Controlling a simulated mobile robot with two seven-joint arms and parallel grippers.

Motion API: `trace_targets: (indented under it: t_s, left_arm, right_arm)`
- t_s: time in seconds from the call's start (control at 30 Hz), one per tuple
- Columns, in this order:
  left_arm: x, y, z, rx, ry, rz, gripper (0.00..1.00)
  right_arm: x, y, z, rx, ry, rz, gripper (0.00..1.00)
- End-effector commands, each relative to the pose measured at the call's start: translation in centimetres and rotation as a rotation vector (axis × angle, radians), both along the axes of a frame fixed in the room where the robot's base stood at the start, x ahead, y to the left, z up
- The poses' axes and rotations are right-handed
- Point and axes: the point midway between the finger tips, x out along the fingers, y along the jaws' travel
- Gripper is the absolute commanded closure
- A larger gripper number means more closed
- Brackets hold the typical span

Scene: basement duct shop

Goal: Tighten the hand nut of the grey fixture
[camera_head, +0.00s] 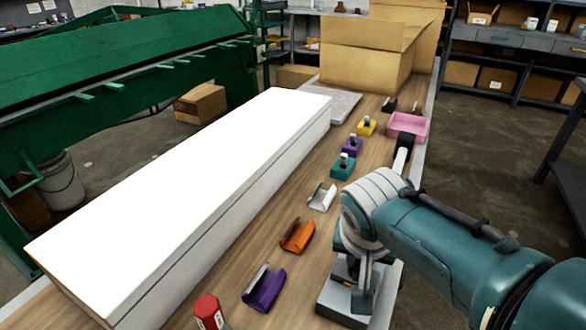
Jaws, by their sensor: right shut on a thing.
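The grey fixture (345,309) stands on the wooden table near its right edge, low in the picture. My right gripper (352,280) points down over it, with its fingers around the top of the fixture. It is shut on what seems to be the hand nut, which the fingers and wrist mostly hide. I cannot tell how far down the nut sits. My left gripper is out of view.
A long white box (180,200) fills the table's left side. Teal (342,168), purple (352,148) and yellow (366,128) fixtures stand farther back, near a pink tray (410,124). White (321,197), orange (297,236) and purple (264,289) curved pieces lie nearer.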

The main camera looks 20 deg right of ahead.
Motion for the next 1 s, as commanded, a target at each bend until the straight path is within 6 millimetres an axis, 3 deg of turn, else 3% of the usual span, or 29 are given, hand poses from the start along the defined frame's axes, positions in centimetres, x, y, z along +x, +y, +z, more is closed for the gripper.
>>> trace_targets:
  t_s: [0.3,0.87,0.9,1.0]
  left_arm:
    - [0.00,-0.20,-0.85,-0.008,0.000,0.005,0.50]
    - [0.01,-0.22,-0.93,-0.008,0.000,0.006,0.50]
    - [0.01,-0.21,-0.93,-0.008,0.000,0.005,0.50]
    - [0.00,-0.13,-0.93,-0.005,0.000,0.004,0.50]
  right_arm:
    - [0.07,0.08,-0.11,0.002,-0.001,-0.128,1.00]
    - [0.02,0.03,-0.07,0.002,0.001,-0.157,1.00]
    - [0.02,0.03,-0.07,0.002,0.001,-0.157,0.82]
    - [0.02,0.03,-0.07,0.001,0.000,-0.156,0.71]
